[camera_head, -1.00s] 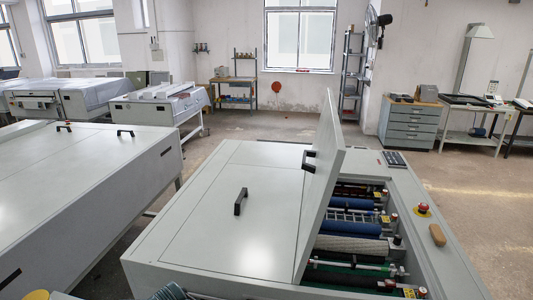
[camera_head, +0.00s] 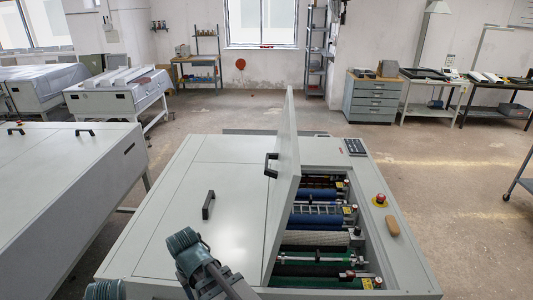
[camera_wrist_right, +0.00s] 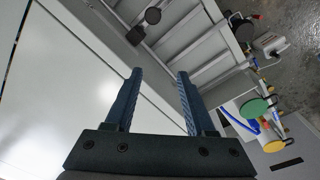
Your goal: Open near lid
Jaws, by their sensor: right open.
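The plate processor's top (camera_head: 150,205) fills the front of the head view. A lid (camera_head: 286,185) with a black handle (camera_head: 271,165) stands raised, nearly upright, beside an open bay of rollers (camera_head: 318,215). Left of it, a flat closed panel carries another black handle (camera_head: 208,205). I cannot tell which of these is the near lid. In the wrist view, my right gripper (camera_wrist_right: 160,72) is open with nothing between its blue fingers. A pale panel (camera_wrist_right: 70,90) lies left of the fingers. My left gripper is not in view.
A red emergency button (camera_head: 380,199), a tan block (camera_head: 393,226) and a keypad (camera_head: 355,147) sit on the processor's right edge. Another machine (camera_head: 70,180) stands to the left, with a gap between. Floor is free to the right. The wrist view shows coloured discs (camera_wrist_right: 254,108).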

